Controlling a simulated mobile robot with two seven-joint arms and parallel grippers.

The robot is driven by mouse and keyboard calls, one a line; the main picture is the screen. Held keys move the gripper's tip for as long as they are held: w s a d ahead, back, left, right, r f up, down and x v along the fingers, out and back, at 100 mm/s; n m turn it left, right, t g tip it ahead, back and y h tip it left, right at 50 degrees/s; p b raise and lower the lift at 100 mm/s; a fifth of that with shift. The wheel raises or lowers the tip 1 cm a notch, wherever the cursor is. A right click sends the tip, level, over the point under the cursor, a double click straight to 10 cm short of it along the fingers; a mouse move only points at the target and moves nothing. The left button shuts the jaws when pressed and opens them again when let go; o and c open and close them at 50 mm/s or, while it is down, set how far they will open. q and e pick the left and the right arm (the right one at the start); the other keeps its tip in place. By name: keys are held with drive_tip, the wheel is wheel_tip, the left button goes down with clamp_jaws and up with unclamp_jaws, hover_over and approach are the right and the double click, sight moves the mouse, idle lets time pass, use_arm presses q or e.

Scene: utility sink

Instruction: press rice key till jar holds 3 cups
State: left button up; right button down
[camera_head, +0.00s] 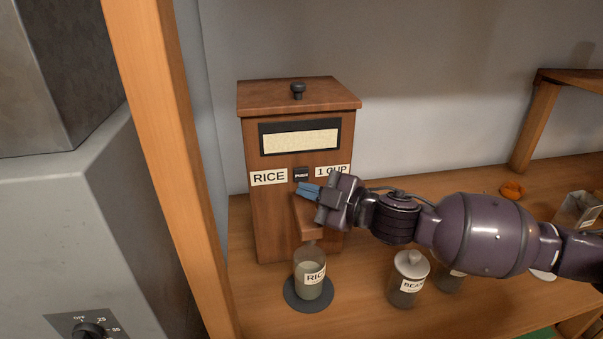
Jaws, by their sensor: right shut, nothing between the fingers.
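The wooden rice dispenser (262,220) stands upright on the shelf, with a RICE label, a 1 CUP label and a pale window at the top. Its dark PUSH key (301,174) sits between the two labels. The glass rice jar (311,282) stands on a dark round base below the spout (307,222), with pale contents inside; its exact level is hard to tell. My right gripper (308,190) is shut and empty, with blue fingertips just below the key, in front of the dispenser; contact with the key cannot be told. My left gripper is not in view.
A lidded jar labelled BEANS (408,279) stands right of the rice jar, with another jar partly behind it under my right arm. An orange object (511,190) and a clear container (577,211) lie farther right. A wooden post (165,150) rises on the left.

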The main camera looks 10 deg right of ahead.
drive_tip(key=shift+s, duration=1.45)
